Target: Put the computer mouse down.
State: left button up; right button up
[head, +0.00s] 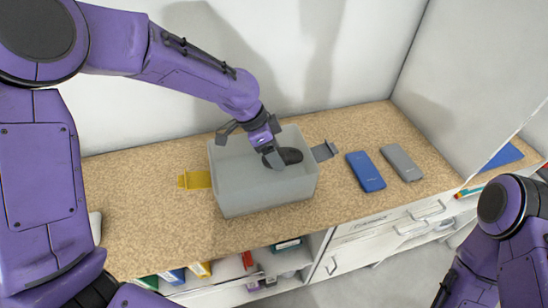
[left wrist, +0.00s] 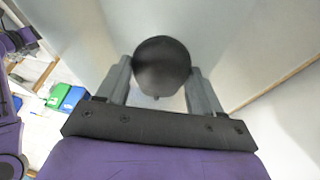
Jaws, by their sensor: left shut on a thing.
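The computer mouse (head: 290,156) is dark and rounded. In the head view it shows inside the grey box, beside the fingers of my left gripper (head: 272,157). In the left wrist view the mouse (left wrist: 162,66) sits between the two grey fingers of my left gripper (left wrist: 160,88), which is shut on it. The grey open box (head: 262,196) stands on the speckled counter, and my left gripper reaches into it from above. I cannot tell whether the mouse touches the box floor. My right gripper is out of view; only part of my right arm shows.
A yellow flap (head: 195,180) and a grey flap (head: 325,151) stick out at the box's sides. A blue phone-like slab (head: 366,171) and a grey one (head: 402,162) lie to its right. The counter (head: 140,200) is clear left of the box. A wall stands behind.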

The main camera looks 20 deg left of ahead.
pick_arm(q)
jog(key=shift+s+f, duration=0.3)
jog(key=shift+f, duration=0.3)
jog(key=shift+s+f, duration=0.25)
jog(key=shift+f, duration=0.6)
jog(key=shift+w+f, duration=0.2)
jog(key=shift+w, duration=0.2)
jog(key=o, duration=0.9)
jog(key=shift+o, duration=0.9)
jog(key=shift+s, duration=0.1)
jog(key=shift+s+r, duration=0.15)
jog(key=shift+a+r, duration=0.15)
jog(key=shift+r, duration=0.2)
jog(key=w+b+v, duration=0.1)
jog(key=v, duration=1)
jog(key=shift+s, duration=0.45)
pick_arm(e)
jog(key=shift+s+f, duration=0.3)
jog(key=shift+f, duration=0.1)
pick_arm(q)
jog(key=shift+r, duration=0.15)
